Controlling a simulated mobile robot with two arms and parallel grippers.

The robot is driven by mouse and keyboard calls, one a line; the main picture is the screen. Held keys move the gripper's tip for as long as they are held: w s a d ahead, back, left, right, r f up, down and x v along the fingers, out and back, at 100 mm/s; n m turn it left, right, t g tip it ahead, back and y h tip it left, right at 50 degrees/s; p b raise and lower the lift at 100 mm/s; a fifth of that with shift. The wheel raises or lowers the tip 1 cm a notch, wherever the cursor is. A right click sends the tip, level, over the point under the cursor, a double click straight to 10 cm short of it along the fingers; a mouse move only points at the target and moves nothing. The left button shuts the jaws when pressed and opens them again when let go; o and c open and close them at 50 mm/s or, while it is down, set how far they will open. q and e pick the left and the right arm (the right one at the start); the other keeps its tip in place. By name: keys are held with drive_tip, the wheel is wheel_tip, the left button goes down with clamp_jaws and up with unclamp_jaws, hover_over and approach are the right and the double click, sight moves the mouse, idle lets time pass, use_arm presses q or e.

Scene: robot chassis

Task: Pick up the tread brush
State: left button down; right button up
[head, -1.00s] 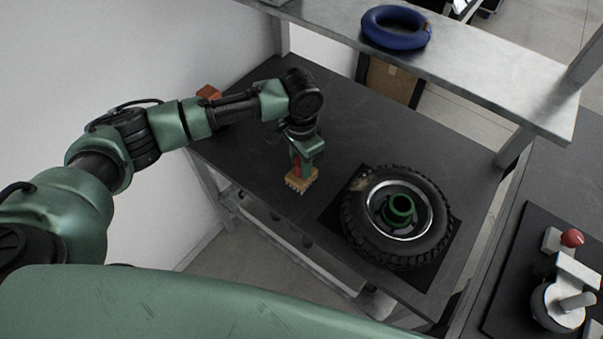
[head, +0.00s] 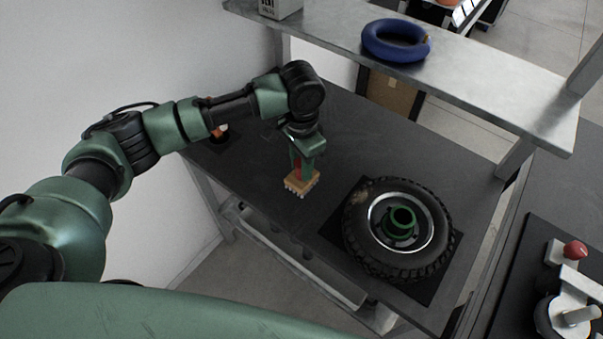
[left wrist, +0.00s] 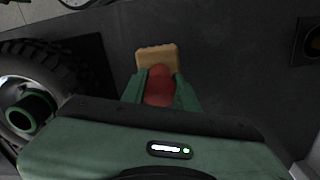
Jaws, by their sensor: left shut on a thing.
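The tread brush (head: 302,183) has a tan wooden block with pale bristles pointing down and a red handle. My left gripper (head: 305,165) is shut on its red handle, with the green fingers on either side. In the left wrist view, the tan block (left wrist: 158,55) shows beyond the fingertips and the red handle (left wrist: 160,86) sits between the fingers of the left gripper (left wrist: 161,88). The brush is over the dark table, left of the tire; I cannot tell clearly whether the bristles touch the surface. My right gripper is not in view.
A black tire (head: 369,248) with a green hub lies on a dark mat (head: 330,229) on the table (head: 350,135). A blue ring (head: 396,41) lies on the metal shelf (head: 490,78) above. A red-knobbed device (head: 574,252) stands at the right.

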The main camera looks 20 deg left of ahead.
use_arm(q)
wheel_tip(320, 180, up, 16)
drive_tip(key=b, duration=0.1)
